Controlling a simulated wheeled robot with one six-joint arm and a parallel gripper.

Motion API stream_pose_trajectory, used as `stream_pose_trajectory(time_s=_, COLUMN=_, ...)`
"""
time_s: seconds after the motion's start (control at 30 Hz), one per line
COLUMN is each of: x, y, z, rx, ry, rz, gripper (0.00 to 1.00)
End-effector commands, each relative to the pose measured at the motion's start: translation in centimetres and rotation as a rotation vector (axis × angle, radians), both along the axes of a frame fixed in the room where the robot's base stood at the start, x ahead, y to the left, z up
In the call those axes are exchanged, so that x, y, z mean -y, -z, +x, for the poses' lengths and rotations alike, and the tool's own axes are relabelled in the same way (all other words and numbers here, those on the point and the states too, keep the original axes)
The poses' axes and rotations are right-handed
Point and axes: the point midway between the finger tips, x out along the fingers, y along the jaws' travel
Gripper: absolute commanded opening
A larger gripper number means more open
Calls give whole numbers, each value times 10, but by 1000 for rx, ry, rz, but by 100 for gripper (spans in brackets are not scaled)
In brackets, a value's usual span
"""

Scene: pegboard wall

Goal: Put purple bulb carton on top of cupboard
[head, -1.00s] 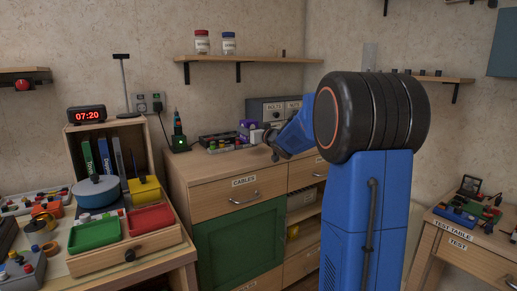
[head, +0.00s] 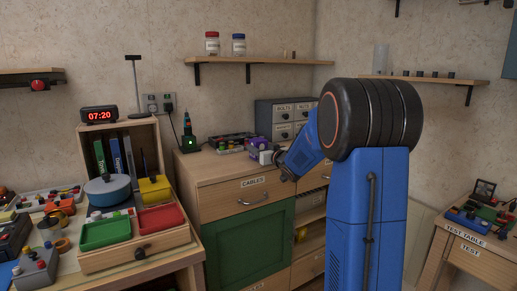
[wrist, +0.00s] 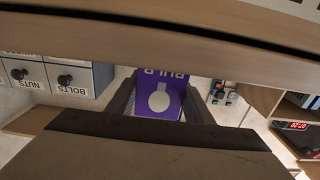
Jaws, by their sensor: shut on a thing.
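The purple bulb carton (head: 258,144) is at the back right of the cupboard's top in the head view. In the wrist view its purple face with a white bulb (wrist: 160,98) shows between the two fingers. My gripper (wrist: 158,105) is shut on it. The wrist picture is upside down, and the carton appears upright. A wooden edge hides the carton's lower end, so I cannot tell whether it touches the top. The cupboard (head: 222,172) has a green door and a drawer marked CABLES. My blue arm covers its right part.
Grey BOLTS and NUTS drawers (head: 284,114) stand behind the carton. Several small coloured items (head: 230,142) and a black device with a green light (head: 189,142) stand on the cupboard's top. Its front left is clear. A shelf with two jars (head: 225,61) hangs above.

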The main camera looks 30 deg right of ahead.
Motion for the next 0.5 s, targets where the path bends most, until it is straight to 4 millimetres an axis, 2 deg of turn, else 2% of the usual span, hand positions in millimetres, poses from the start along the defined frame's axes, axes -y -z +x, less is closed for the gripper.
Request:
stream_pose_trajectory(time_s=0.07, x=0, y=2, z=0, rx=-1, ry=0, rz=1, gripper=24)
stream_pose_trajectory(time_s=0.1, x=0, y=2, z=0, rx=-1, ry=0, rz=0, gripper=56)
stream_pose_trajectory(time_s=0.13, x=0, y=2, z=0, rx=-1, ry=0, rz=0, gripper=63)
stream_pose_trajectory(time_s=0.5, x=0, y=-1, z=0, rx=0, ry=0, rz=0, gripper=65)
